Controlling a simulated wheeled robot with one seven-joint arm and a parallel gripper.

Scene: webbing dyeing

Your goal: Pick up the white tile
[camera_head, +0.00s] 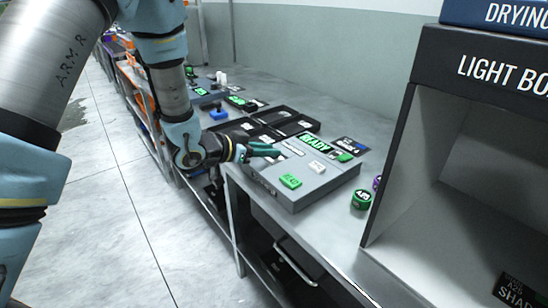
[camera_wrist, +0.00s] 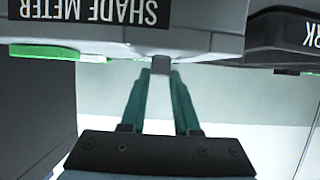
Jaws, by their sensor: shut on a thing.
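My gripper (camera_head: 272,150) has dark green fingers and reaches in over the left edge of the grey shade meter (camera_head: 292,203). In the wrist view my gripper (camera_wrist: 161,73) is shut on a small grey block (camera_wrist: 161,66) close to the shade meter's edge (camera_wrist: 210,42). I cannot tell whether this block is the white tile or whether it touches the meter. A small white marked piece (camera_head: 316,167) sits on top of the meter, with a green piece (camera_head: 290,181) nearer the front.
A black light booth (camera_head: 408,140) stands at the right. Black trays (camera_head: 286,121) lie behind the meter on the metal bench (camera_head: 335,235). Floor (camera_head: 115,190) is open at left.

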